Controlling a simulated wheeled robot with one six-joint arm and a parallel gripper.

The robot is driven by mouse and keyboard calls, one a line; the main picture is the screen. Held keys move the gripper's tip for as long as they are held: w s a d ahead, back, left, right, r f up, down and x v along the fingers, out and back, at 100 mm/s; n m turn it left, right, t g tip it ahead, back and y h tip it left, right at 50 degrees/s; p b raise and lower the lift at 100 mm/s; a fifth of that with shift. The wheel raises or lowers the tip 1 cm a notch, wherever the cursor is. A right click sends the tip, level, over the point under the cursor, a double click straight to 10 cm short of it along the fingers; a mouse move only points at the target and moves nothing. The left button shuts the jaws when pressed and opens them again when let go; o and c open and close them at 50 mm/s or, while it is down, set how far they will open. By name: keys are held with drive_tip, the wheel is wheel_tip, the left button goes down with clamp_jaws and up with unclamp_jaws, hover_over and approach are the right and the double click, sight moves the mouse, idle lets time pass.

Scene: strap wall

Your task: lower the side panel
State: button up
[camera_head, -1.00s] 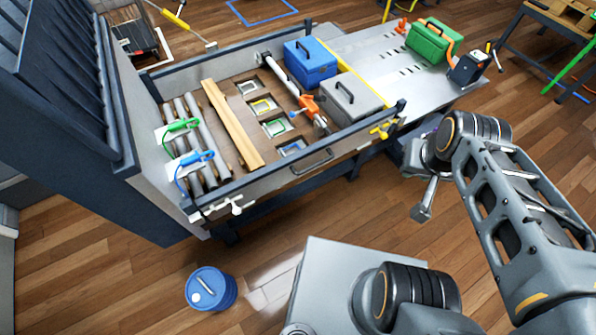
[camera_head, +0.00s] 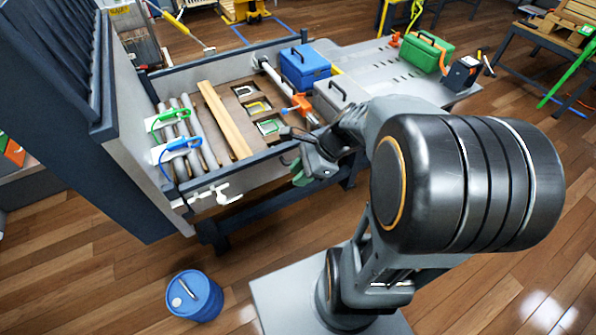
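The side panel (camera_head: 243,180) is the near wall of the tray-like bed, with a dark top rail. It stands upright. A white latch (camera_head: 213,195) sits at its left end. The panel's right end and the yellow latch there are hidden behind my arm. The panel's handle is mostly covered by my gripper (camera_head: 292,157), which is at the middle of the panel. One dark finger is above, near the rail, and a green-tipped finger is lower, with a gap between them. I cannot tell whether either finger touches the handle.
A blue drum (camera_head: 194,296) stands on the floor at front left.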

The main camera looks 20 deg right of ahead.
drive_tip(key=w+d+f+m+t+b, duration=0.5)
drive_tip(key=d+f+m, duration=0.35)
drive_tip(key=m, duration=0.65)
drive_tip(key=w+d+f+m+t+b, duration=0.3)
drive_tip(key=d+f+m+t+b, duration=0.5)
drive_tip(key=m, duration=0.6)
drive_tip(key=shift+g, duration=0.5)
drive_tip(key=x, duration=0.6)
drive_tip(key=a+b+x, duration=0.1)
drive_tip(key=x, duration=0.6)
drive_tip(key=shift+s, duration=0.15)
clamp_jaws()
